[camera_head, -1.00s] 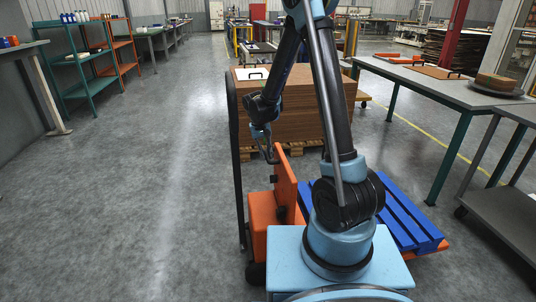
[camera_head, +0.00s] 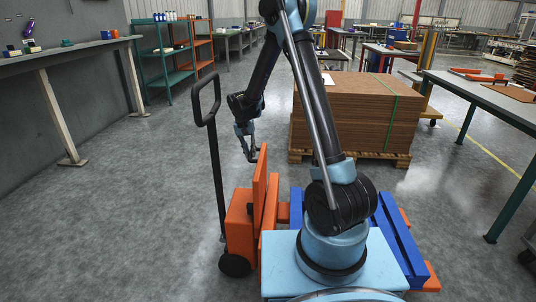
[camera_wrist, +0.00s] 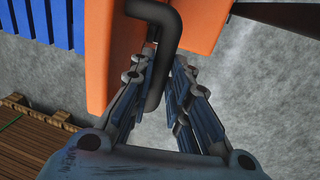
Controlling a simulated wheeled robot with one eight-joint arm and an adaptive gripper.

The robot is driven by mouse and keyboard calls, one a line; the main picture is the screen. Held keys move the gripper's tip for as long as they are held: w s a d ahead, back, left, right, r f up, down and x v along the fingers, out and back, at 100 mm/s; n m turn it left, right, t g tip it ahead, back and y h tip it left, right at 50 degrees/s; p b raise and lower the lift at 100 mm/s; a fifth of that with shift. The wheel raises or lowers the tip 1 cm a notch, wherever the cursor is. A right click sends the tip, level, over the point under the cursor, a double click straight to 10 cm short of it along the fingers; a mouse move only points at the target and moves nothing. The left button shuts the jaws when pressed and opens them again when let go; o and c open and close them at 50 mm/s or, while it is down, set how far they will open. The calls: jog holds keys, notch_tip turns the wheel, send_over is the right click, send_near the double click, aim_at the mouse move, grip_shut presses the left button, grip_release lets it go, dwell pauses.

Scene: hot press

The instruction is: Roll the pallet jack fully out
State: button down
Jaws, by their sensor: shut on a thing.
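The orange pallet jack (camera_head: 239,222) stands just left of my arm's base in the head view, with a tall black looped handle (camera_head: 216,165) and a small black wheel on the floor. Its orange upright panel (camera_wrist: 200,22) shows close up in the wrist view. My gripper (camera_head: 252,156) is at the panel's upper edge; in the wrist view its fingers (camera_wrist: 163,78) are closed around a bent black bar (camera_wrist: 155,90) in front of the panel. A blue pallet (camera_head: 400,240) lies over the orange forks (camera_head: 431,279), partly hidden by my base.
A stack of brown boards (camera_head: 358,112) on a wooden pallet (camera_head: 403,160) stands ahead. A grey workbench (camera_head: 485,92) is at right, and a wall bench (camera_head: 60,54) at left. The floor (camera_head: 130,210) left of the jack is clear.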

jog(key=a, duration=0.7)
jog(key=shift+w, duration=0.4)
jog(key=shift+a, duration=0.1)
jog(key=c, duration=1.5)
grip_release()
jog(key=shift+c, duration=0.2)
